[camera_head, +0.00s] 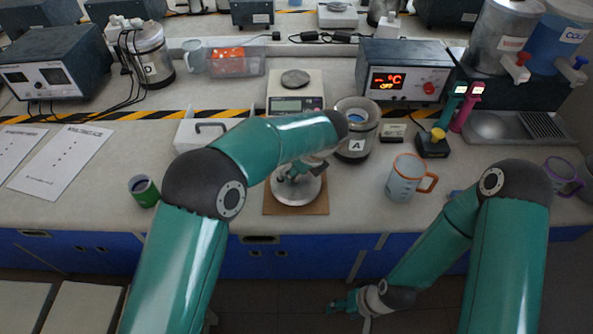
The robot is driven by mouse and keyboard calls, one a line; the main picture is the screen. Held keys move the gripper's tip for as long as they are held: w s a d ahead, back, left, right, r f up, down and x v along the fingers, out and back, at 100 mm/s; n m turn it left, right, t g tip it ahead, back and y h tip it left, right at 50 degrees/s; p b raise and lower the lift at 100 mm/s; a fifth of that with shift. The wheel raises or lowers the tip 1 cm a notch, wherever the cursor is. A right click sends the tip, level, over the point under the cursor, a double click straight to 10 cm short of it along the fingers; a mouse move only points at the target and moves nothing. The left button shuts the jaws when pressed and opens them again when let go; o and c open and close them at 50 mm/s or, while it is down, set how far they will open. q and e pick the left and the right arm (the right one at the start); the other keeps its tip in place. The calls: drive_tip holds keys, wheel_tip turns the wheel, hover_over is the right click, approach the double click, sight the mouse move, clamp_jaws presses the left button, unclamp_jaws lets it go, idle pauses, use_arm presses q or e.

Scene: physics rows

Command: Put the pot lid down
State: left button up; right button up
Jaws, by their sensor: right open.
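The pot lid, a round silver disc (303,195), shows over a brown board (282,210) near the counter's front edge. My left gripper (293,174) is right above the lid's middle, where the knob would be. The forearm and the gripper itself hide the knob, so I cannot tell whether the fingers are closed on it. I also cannot tell whether the lid rests on the board or hangs just above it. The metal pot marked A (357,143) stands uncovered behind and to the right. My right gripper (340,304) is open and empty, low in front of the counter.
An orange-and-white mug (403,180) stands right of the board, and a green cup (144,191) stands to the left. A white box with a handle (190,137) and a scale (296,104) are behind. A yellow-knobbed device (432,146) is at the right.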

use_arm(q)
drive_tip(key=shift+o, duration=1.4)
drive_tip(key=shift+r, duration=0.1)
drive_tip(key=v, duration=1.2)
drive_tip(key=shift+s+a, duration=0.1)
